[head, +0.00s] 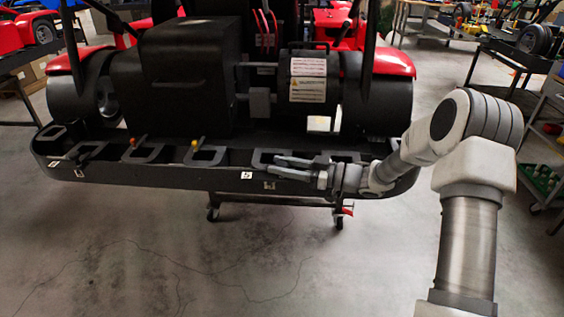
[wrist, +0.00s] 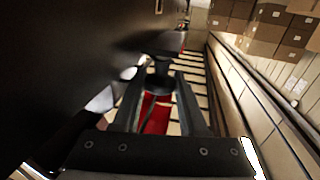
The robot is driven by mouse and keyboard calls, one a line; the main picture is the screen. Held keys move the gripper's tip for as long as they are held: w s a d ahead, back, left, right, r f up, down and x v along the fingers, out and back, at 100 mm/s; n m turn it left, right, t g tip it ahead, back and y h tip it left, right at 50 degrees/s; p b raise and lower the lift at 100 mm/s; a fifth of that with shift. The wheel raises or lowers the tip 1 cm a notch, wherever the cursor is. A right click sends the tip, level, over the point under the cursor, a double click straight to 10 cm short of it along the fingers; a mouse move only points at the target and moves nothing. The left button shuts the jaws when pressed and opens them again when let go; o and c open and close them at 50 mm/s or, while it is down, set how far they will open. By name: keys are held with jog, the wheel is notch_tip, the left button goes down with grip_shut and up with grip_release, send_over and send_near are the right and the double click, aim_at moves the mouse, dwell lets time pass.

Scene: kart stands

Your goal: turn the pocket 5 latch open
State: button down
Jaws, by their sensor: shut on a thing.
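A dark tray (head: 130,172) runs along the rear of the kart, with several grey pocket frames in it. A white tag reading 5 (head: 247,175) sits on its front wall, close to the left of my gripper. My gripper (head: 274,164) reaches in from the right at the tray's front rim, fingers pointing left. In the wrist view my gripper (wrist: 160,84) has its fingers closed around a dark, rounded piece (wrist: 161,70), apparently the pocket 5 latch. Its turn angle cannot be told; the fingers hide most of it in the head view.
The kart's dark box (head: 185,80) and a cylinder with labels (head: 308,80) rise behind the tray. Orange-tipped levers (head: 201,142) stand at pockets farther left. A wheeled stand (head: 275,199) is below. The floor in front is clear. Cardboard boxes (wrist: 260,35) show in the wrist view.

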jog(key=shift+n+g, duration=0.6)
jog(key=shift+g, duration=0.3)
jog(key=shift+r, duration=0.1)
jog(key=shift+c, duration=2.3)
grip_release()
jog(key=s+d+p, duration=0.2)
jog(key=d, duration=1.5)
jog(key=shift+s, duration=0.35)
jog(key=shift+d, duration=0.1)
